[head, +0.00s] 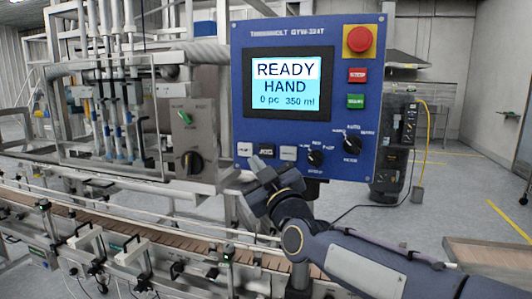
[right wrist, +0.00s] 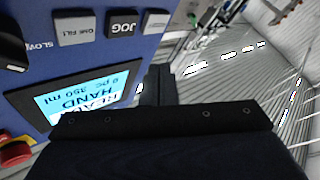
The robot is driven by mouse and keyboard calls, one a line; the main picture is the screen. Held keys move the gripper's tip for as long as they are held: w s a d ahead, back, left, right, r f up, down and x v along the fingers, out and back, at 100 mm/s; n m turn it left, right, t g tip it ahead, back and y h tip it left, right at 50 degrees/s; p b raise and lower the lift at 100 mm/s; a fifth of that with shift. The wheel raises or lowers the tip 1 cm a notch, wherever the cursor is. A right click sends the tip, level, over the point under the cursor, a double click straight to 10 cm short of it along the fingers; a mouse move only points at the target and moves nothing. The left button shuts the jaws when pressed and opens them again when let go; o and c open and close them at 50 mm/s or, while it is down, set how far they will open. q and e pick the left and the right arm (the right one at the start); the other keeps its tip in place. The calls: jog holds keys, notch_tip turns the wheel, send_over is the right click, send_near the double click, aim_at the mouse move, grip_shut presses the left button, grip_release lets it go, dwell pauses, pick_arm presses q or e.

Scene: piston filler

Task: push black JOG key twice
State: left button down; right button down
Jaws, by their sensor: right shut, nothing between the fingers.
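The blue control panel (head: 310,30) faces me with a lit screen (head: 288,84) reading READY, HAND, 0 pc, 350 ml. The black JOG key (head: 266,151) is in the row below the screen, between two pale keys. In the right wrist view the JOG key (right wrist: 122,25) is upper left, its label readable and uncovered. My right gripper (head: 258,164) is shut and empty, its tips just below the key row. It shows dark in the right wrist view (right wrist: 156,84), apart from the JOG key in that picture. I cannot tell its exact distance from the panel. My left gripper is not in view.
A pale key (head: 244,149) and another pale key (head: 288,153) flank the JOG key. Rotary knobs (head: 315,157), red and green keys and a red mushroom button (head: 359,39) are on the right. The conveyor (head: 120,222) runs below and left.

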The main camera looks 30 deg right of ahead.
jog(key=s+a+f+m+g+y, duration=0.2)
jog(key=s+f+g, duration=0.3)
jog(key=s+f, duration=0.4)
jog(key=s+a+f+m+g+y, duration=0.2)
jog(key=s+a+f+g, duration=0.3)
jog(key=s+f, duration=0.4)
jog(key=s+a+f+m+g+y, duration=0.2)
jog(key=s+f+g, duration=0.3)
jog(key=s+f, duration=0.4)
notch_tip(320, 180, down, 5)
jog(key=shift+a+f+g, duration=0.1)
jog(key=shift+a+g, duration=0.2)
jog(key=shift+a, duration=0.55)
jog(key=shift+w, duration=0.15)
